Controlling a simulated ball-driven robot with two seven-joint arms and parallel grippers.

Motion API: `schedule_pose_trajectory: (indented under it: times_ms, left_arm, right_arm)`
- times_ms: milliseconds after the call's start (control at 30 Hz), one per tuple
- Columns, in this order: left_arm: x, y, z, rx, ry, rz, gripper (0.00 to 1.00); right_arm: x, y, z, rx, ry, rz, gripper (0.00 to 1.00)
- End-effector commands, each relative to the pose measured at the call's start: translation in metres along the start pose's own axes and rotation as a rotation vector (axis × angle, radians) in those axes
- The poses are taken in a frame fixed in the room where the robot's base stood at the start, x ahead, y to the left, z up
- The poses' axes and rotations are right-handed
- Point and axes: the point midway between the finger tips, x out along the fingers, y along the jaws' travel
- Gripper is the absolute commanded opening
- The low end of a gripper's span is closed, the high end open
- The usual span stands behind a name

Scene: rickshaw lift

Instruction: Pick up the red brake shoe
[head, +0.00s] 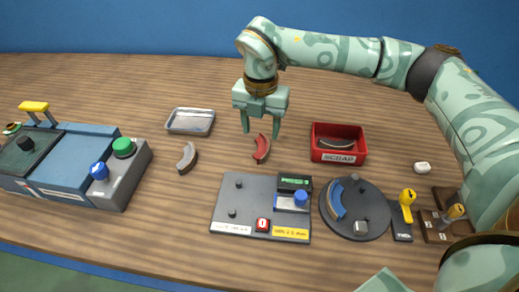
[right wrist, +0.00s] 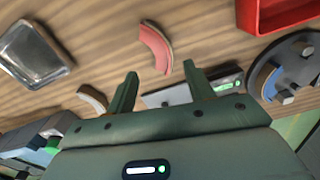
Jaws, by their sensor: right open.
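The red brake shoe (head: 262,148) is a small curved piece lying on the wooden table, left of the red scrap bin. My right gripper (head: 261,134) is open and empty just above and behind it. In the right wrist view the red brake shoe (right wrist: 156,46) lies beyond the spread fingertips (right wrist: 160,80), a little above them in the picture and not between them. I cannot tell the exact height of the fingers over the table. My left gripper does not show.
A grey-beige shoe (head: 187,157) lies to the left, below a metal tray (head: 190,121). The red scrap bin (head: 338,157) holds a dark shoe. A grey panel (head: 240,221) and a round plate with a blue shoe (head: 335,200) stand in front. A blue-grey machine (head: 75,160) stands left.

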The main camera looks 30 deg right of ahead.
Motion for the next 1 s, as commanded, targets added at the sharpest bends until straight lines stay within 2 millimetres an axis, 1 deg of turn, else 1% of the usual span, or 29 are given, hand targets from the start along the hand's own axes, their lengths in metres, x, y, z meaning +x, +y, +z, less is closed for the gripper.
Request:
schedule_pose_trajectory:
  times_ms: [33, 167, 233, 400, 500, 700, 733, 767, 800, 867, 900, 933, 1000]
  left_arm:
    - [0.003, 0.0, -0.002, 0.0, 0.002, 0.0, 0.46]
    - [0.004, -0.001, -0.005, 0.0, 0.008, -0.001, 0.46]
    - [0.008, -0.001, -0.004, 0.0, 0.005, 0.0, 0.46]
    - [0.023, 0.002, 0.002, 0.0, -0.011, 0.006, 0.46]
    - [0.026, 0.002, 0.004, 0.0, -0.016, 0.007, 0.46]
    - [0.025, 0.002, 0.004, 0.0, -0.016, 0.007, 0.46]
    - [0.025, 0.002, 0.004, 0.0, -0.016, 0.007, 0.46]
    - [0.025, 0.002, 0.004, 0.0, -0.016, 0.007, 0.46]
    - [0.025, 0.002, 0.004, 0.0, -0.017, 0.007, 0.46]
    - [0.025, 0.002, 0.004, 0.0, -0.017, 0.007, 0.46]
    - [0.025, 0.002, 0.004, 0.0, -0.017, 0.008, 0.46]
    - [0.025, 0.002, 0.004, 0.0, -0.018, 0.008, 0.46]
    - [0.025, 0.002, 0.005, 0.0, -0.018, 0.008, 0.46]
  right_arm:
    - [0.006, 0.0, 0.0, -0.001, 0.0, 0.0, 0.53]
    - [0.012, 0.0, 0.0, -0.001, 0.0, 0.001, 0.53]
    - [0.019, -0.001, 0.0, -0.002, 0.001, 0.0, 0.53]
    - [0.05, -0.005, 0.0, -0.001, 0.004, -0.002, 0.53]
    - [0.061, -0.005, 0.0, -0.002, 0.002, -0.002, 0.53]
    - [0.059, -0.005, 0.0, -0.001, -0.001, 0.002, 0.53]
    - [0.059, -0.005, 0.0, -0.001, -0.001, 0.002, 0.5]
    - [0.059, -0.005, 0.0, -0.001, -0.001, 0.002, 0.42]
    - [0.059, -0.005, 0.0, -0.001, -0.001, 0.002, 0.3]
    - [0.059, -0.005, 0.0, -0.001, -0.001, 0.002, 0.14]
    - [0.059, -0.005, 0.0, -0.001, -0.001, 0.002, 0.03]
    - [0.059, -0.005, 0.0, -0.001, -0.001, 0.002, 0.01]
    - [0.059, -0.004, 0.0, -0.001, -0.001, 0.002, 0.01]
